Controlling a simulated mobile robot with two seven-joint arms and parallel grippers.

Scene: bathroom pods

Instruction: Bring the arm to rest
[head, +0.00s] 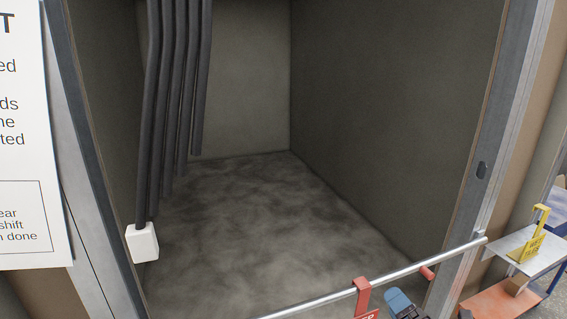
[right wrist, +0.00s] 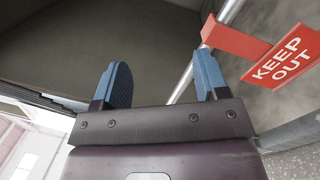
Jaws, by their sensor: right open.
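My right gripper (head: 401,304) shows only in part at the bottom edge of the head view, just right of a red sign hanger. In the right wrist view, its two blue fingers (right wrist: 162,78) stand wide apart with nothing held between them. The red "KEEP OUT" sign (right wrist: 284,68) is close beside the right-hand finger there; I cannot tell whether they touch. Its red hanger (head: 363,294) hooks over a metal bar (head: 322,300) in the head view. My left gripper is in neither view.
The bar crosses the opening of an empty dark pod (head: 265,215). Several dark pipes (head: 180,80) and a white box (head: 142,242) are at its left. A white notice (head: 30,140) is far left. A shelf cart (head: 505,250) with a yellow lockout piece (head: 530,245) stands right.

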